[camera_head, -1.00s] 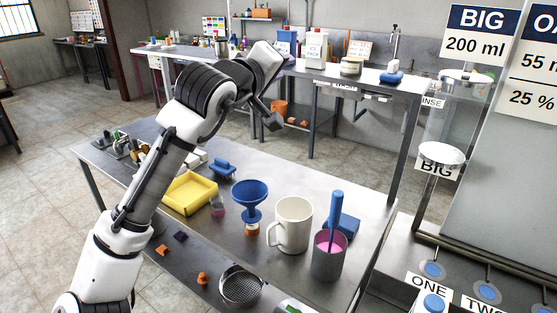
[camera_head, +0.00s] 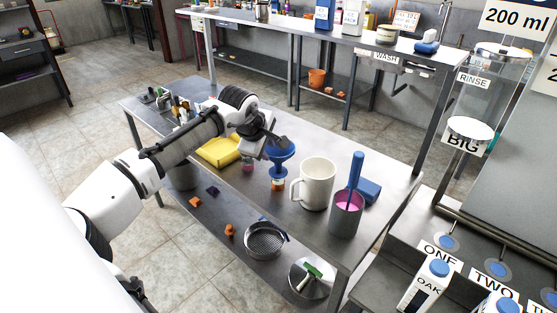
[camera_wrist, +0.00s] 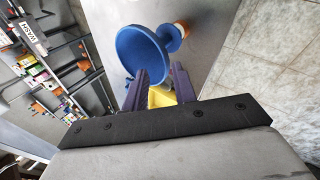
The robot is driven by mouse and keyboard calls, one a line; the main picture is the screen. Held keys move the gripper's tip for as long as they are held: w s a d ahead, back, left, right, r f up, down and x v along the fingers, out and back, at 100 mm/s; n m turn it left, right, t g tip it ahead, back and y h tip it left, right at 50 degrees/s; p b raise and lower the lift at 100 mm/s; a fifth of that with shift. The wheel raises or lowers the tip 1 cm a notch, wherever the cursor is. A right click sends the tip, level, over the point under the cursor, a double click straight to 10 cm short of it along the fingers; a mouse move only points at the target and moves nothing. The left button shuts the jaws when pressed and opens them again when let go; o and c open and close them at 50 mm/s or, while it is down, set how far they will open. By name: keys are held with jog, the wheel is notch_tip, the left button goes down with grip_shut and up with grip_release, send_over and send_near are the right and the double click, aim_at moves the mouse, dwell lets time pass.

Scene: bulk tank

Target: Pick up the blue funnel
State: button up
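The blue funnel (camera_head: 281,160) stands upright on a small orange-and-white container (camera_head: 278,184) on the steel table. In the wrist view the funnel (camera_wrist: 143,52) lies just beyond the fingertips, its wide bowl toward the left and its narrow stem toward the upper right. My gripper (camera_head: 279,141) is beside the funnel's rim in the head view. In the wrist view my gripper (camera_wrist: 160,76) has its two fingers apart, with the yellow tray showing between them. The left fingertip overlaps the bowl's edge; I cannot tell whether it touches.
A white mug (camera_head: 317,185) stands right of the funnel, beside a grey cup (camera_head: 345,214) of pink liquid with a blue-handled tool. The yellow tray (camera_head: 218,152) lies to the left, near my arm. A sieve (camera_head: 265,240) sits on the lower shelf.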

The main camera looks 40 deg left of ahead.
aim_at(272, 157)
jog(key=shift+d+p+x, duration=0.2)
jog(key=shift+p+x, duration=0.85)
jog(key=shift+x, duration=1.75)
jog(key=shift+s+f, duration=0.1)
jog(key=shift+s, duration=0.1)
jog(key=shift+c, duration=0.5)
grip_shut()
